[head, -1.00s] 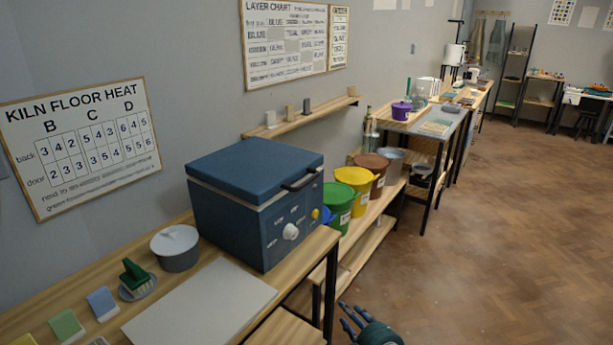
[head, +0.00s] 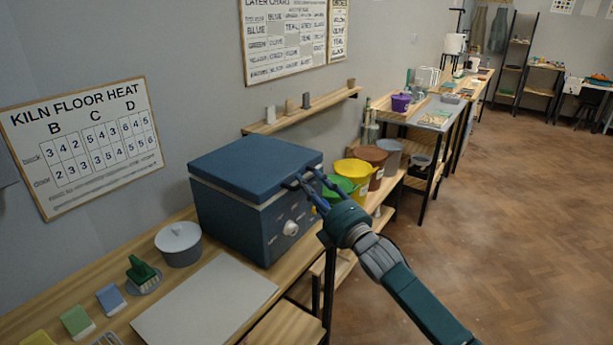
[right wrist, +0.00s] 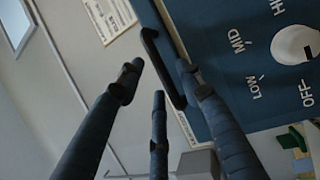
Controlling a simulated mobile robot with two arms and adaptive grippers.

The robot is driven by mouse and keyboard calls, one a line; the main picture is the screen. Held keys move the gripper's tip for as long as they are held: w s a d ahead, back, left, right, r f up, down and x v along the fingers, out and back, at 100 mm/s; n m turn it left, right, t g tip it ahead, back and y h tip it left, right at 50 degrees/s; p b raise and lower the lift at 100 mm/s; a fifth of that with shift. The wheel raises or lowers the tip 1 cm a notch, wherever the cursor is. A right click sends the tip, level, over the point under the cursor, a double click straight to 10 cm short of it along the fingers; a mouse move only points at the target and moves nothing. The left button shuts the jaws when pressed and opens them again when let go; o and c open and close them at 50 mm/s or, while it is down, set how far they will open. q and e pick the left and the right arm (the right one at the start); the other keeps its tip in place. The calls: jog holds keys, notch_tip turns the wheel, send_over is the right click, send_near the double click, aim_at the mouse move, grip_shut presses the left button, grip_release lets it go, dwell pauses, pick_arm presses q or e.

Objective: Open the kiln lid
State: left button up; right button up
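The kiln (head: 232,222) is a dark blue box on the wooden bench, with a white dial (head: 290,228) on its front. Its blue lid (head: 252,162) lies shut on the body. The dark lid handle (right wrist: 161,65) shows in the right wrist view, close to my fingertips. My right gripper (head: 305,180) is at the lid's front edge by the handle and hides part of it. In the right wrist view my right gripper (right wrist: 157,78) has its fingers spread apart, with no visible grip on the handle. My left gripper is out of view.
A grey lidded pot (head: 179,246) stands left of the kiln, and a pale board (head: 205,300) lies in front of it. Coloured buckets, including a yellow one (head: 353,170), stand to its right. A wall shelf (head: 300,112) is above. Open floor lies at right.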

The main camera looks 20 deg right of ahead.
jog(key=shift+x, duration=1)
jog(key=shift+w, duration=0.25)
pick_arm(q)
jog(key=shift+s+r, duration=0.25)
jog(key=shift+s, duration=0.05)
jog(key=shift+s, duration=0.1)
pick_arm(e)
grip_shut()
